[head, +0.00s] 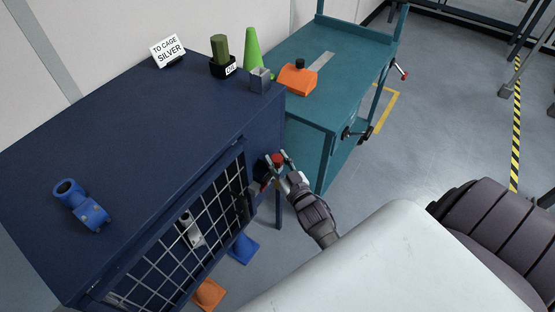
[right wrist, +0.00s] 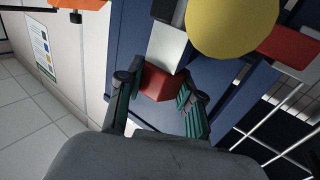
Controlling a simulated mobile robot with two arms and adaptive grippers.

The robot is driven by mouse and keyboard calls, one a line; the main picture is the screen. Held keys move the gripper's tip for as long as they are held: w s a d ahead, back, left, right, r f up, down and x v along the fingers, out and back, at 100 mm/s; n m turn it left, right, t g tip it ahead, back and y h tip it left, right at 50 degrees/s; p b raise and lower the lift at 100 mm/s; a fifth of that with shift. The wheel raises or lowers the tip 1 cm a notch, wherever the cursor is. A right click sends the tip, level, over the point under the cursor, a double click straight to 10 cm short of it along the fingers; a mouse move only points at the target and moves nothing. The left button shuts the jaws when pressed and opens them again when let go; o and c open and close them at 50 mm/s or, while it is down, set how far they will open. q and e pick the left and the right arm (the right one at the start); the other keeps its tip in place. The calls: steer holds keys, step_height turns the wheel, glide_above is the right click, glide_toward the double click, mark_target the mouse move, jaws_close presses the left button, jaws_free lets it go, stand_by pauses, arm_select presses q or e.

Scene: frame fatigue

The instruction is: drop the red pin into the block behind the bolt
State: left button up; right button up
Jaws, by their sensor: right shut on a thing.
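My right gripper (head: 276,161) is at the front right corner of the navy cage cabinet (head: 130,120), beside its mesh door. It is shut on the red pin (head: 278,158). In the right wrist view, the fingers (right wrist: 156,86) are on either side of the pin's red head (right wrist: 159,83). A pale grey piece and a dark piece extend beyond it; a yellow disc (right wrist: 232,22) covers part of this area. A second red part (right wrist: 288,46), possibly the bolt's handle, is to the right by the door. I cannot clearly make out the bolt or block. My left gripper is not in view.
The cabinet top holds a blue fitting (head: 82,205), a sign (head: 168,50), a dark pot (head: 222,66), a green cone (head: 252,50) and a grey holder (head: 260,80). A teal cart (head: 345,75) carrying an orange item (head: 297,80) stands close behind. Open floor is at right.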

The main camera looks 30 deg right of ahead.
steer(key=shift+f, duration=0.15)
steer(key=o, duration=1)
steer(key=s, duration=0.4)
steer(key=s+a, duration=0.1)
steer(key=s, duration=0.7)
steer(key=shift+a, duration=0.3)
